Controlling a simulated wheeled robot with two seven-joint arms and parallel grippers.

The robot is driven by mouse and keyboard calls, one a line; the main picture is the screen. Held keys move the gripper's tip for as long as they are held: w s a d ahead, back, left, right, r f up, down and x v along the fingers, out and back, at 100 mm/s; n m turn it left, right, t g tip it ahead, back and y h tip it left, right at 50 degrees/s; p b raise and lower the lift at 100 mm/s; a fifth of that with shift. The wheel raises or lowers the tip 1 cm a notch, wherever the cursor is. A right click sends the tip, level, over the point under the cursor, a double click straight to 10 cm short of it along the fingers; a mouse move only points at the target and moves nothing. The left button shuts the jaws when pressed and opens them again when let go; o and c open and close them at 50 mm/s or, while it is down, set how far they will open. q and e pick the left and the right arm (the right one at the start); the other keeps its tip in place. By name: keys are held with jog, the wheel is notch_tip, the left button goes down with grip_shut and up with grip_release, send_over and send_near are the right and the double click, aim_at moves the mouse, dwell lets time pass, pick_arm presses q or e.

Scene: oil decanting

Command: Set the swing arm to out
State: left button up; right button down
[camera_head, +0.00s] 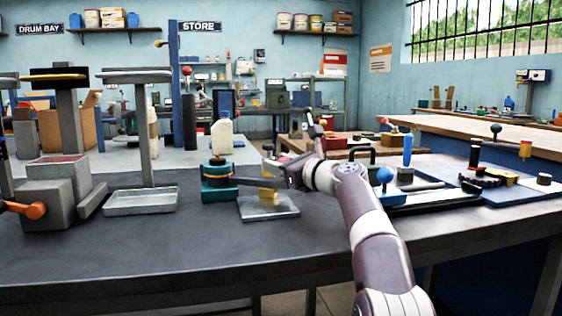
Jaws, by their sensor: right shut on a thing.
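My right gripper (277,173) comes from the lower right and is shut at the yellow upright piece at the bar's end. The fingers partly hide this piece, so the exact grip is unclear. My left gripper is not in view.
A grey stand with a shallow tray (140,202) is left of the teal base. A pale bottle (222,138) stands behind it. A blue-knobbed lever (385,176) and other fixtures are right of my forearm. The dark table's front is clear.

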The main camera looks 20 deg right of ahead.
jog(key=shift+d+r, duration=0.1)
jog(key=shift+r, duration=0.05)
jog(key=c, duration=0.7)
grip_release()
jog(key=shift+w, duration=0.2)
jog(key=shift+s+d+f, duration=0.2)
jog(key=shift+s, duration=0.25)
jog(key=b+v, duration=0.1)
jog(key=v, duration=1)
jog(key=shift+s+d+r, duration=0.1)
jog(key=shift+s+d, duration=0.05)
jog(key=shift+s, duration=0.2)
